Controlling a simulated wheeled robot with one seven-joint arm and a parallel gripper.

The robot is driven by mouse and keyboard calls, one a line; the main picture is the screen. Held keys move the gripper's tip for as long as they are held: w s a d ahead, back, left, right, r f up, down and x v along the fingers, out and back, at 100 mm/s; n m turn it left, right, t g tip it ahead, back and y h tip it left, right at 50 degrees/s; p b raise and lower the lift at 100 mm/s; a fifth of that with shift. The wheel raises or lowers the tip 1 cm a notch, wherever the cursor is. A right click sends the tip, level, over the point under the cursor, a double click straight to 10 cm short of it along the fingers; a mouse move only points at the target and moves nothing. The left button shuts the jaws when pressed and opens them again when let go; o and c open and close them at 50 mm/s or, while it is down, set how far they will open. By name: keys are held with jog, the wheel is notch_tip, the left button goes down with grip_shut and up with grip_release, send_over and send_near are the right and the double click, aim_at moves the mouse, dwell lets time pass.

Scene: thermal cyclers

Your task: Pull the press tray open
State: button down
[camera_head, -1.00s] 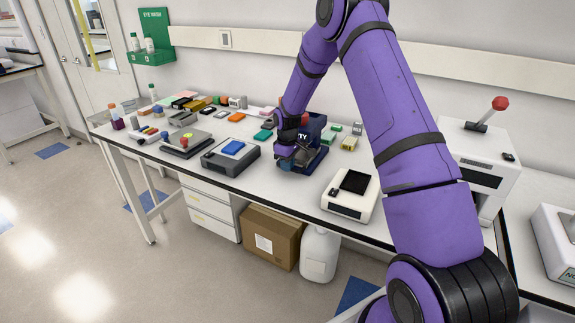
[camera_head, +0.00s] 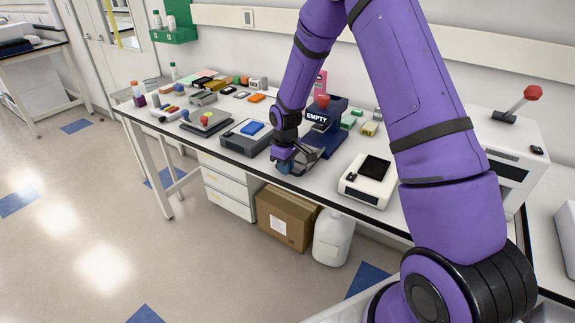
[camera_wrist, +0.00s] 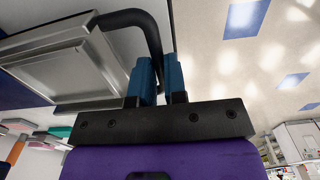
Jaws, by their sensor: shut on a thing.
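The press (camera_head: 324,118) is a dark blue machine with a red knob and an "EMPTY" label, standing near the middle of the bench. Its grey metal tray (camera_head: 304,157) sticks out toward the bench's front edge. In the wrist view the tray (camera_wrist: 65,75) is a flat, rimmed, empty-looking plate with a bent black handle (camera_wrist: 140,18). My gripper (camera_head: 287,167) is at the front of the tray. Its blue fingers (camera_wrist: 159,80) are shut on the handle bar, one on each side. The tray's inner end is hidden in the head view.
A grey device with a blue block (camera_head: 246,137) stands left of the press. A white device with a black top (camera_head: 369,180) stands to the right. Small coloured blocks lie behind. A cardboard box (camera_head: 286,214) and a white jug (camera_head: 332,238) stand on the floor below the front edge.

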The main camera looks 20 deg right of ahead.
jog(key=c, duration=1.2)
grip_release()
jog(key=shift+o, duration=0.2)
notch_tip(320, 180, up, 11)
jog(key=shift+f, duration=0.1)
jog(key=s+r+m+t, duration=0.1)
jog(key=s+r+m, duration=0.1)
jog(key=s+r, duration=0.65)
jog(key=s+r+m+t, duration=0.1)
jog(key=s+r+t, duration=0.1)
jog(key=s+r, duration=0.65)
jog(key=s+r+m+t, duration=0.1)
jog(key=s+r, duration=0.3)
jog(key=s, duration=0.5)
jog(key=s+r+m+t, duration=0.1)
jog(key=s+r, duration=0.3)
jog(key=s, duration=0.5)
jog(key=shift+d+r+m, duration=0.25)
jog(key=shift+r+m, duration=0.1)
jog(key=shift+m, duration=0.55)
